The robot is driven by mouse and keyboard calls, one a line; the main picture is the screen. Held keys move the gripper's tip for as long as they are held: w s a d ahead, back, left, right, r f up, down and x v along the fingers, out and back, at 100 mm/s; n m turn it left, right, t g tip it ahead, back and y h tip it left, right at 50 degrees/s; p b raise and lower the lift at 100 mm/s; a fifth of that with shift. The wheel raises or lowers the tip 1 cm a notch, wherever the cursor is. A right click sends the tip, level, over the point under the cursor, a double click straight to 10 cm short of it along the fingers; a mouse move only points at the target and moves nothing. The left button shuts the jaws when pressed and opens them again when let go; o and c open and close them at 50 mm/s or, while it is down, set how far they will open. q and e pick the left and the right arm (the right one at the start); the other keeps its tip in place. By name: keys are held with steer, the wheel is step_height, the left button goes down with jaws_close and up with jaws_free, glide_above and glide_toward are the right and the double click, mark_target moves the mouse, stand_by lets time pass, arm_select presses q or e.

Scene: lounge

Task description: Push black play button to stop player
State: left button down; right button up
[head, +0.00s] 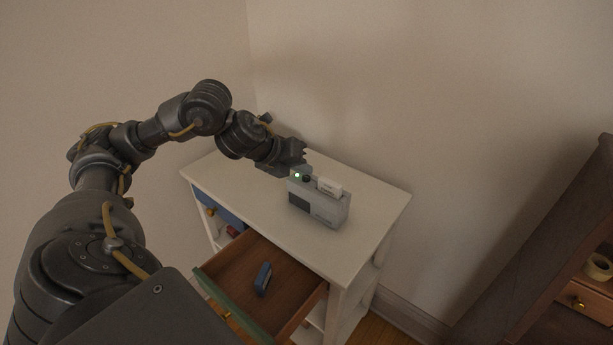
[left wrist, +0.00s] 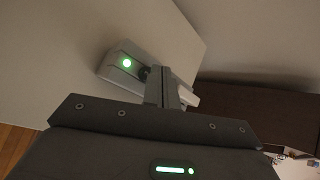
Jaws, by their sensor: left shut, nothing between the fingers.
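The player (head: 318,207) is a small grey box on the white cabinet top, with a lit green light (head: 297,175) on its upper face. The black play button (head: 306,178) is beside the light. A white cassette-like piece (head: 330,186) stands up from the player's top. My left gripper (head: 303,169) is shut and empty, at the player's top by the light and button. In the left wrist view, the player (left wrist: 115,66) and its green light (left wrist: 126,62) show past the shut fingers, which partly hide the button area. I cannot tell whether the fingers touch the button. My right gripper is not in view.
The white cabinet (head: 375,212) has an open wooden drawer (head: 245,262) in front, holding a small blue object (head: 263,278). A blue drawer front (head: 226,213) is at its left. Walls stand behind. A dark wooden shelf (head: 540,235) with a tape roll (head: 598,266) is at the right.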

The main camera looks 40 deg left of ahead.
arm_select(q)
steer(key=shift+f, duration=0.1)
steer(key=shift+f+b, duration=0.3)
steer(key=shift+f, duration=0.05)
steer(key=shift+r, duration=0.1)
steer(key=shift+r+p, duration=0.4)
steer(key=shift+p, duration=0.1)
step_height(320, 180, up, 6)
steer(key=p, duration=0.6)
stand_by(0.5)
